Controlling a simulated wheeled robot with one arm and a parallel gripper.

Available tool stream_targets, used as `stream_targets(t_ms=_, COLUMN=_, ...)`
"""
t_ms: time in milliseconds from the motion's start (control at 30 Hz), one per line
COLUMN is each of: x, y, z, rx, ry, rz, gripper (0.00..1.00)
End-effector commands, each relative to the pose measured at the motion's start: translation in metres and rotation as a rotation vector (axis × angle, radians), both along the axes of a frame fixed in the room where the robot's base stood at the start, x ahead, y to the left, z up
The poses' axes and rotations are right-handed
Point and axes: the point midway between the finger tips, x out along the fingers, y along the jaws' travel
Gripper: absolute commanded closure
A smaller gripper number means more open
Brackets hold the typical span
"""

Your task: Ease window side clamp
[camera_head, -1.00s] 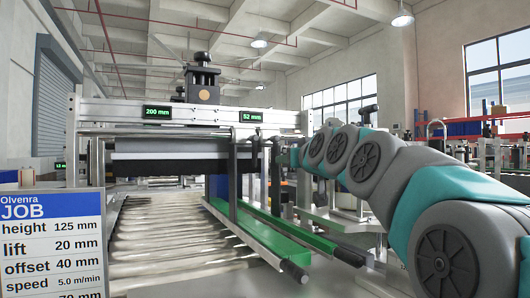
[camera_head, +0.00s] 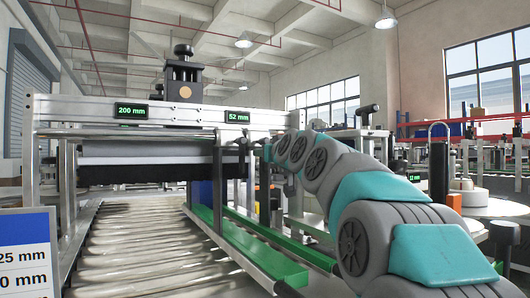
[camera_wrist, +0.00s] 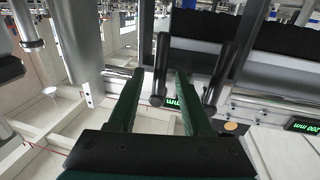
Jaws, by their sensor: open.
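The machine's crossbeam (camera_head: 70,108) spans the roller bed and carries two green readouts, "200 mm" (camera_head: 132,111) and "52 mm" (camera_head: 237,117). My gripper (camera_head: 267,152) is small at the beam's right end in the head view. In the wrist view, where the readouts are upside down, my gripper (camera_wrist: 160,73) has its two dark green fingers apart. A dark lever (camera_wrist: 161,65) with a rounded end shows between the fingertips; I cannot tell whether they touch it. A second dark lever (camera_wrist: 218,75) is right of the fingers. I cannot tell which is the window side clamp.
Green guide rails (camera_head: 255,250) run along the roller bed (camera_head: 150,245) below my arm. A black column with a knob (camera_head: 184,75) stands on the beam. A job sign (camera_head: 25,245) is cut off at the left. A white round table (camera_head: 490,205) is at the right.

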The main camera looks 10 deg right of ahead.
Motion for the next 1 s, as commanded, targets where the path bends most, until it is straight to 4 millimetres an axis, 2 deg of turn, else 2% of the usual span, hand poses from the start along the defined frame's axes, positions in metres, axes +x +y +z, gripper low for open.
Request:
stream_targets(t_ms=33, x=0.007, y=0.0, z=-0.001, rx=0.0, ry=0.003, rz=-0.001, gripper=0.5)
stream_targets(t_ms=200, x=0.017, y=0.002, z=0.0, rx=-0.001, ry=0.0, rz=0.0, gripper=0.5)
stream_targets(t_ms=467, x=0.019, y=0.002, z=0.0, rx=0.0, ry=0.0, rz=0.0, gripper=0.5)
stream_targets(t_ms=900, x=0.019, y=0.002, z=0.0, rx=0.0, ry=0.0, rz=0.0, gripper=0.98)
stream_targets(t_ms=1000, x=0.019, y=0.002, z=0.0, rx=0.0, ry=0.001, rz=0.0, gripper=1.0)
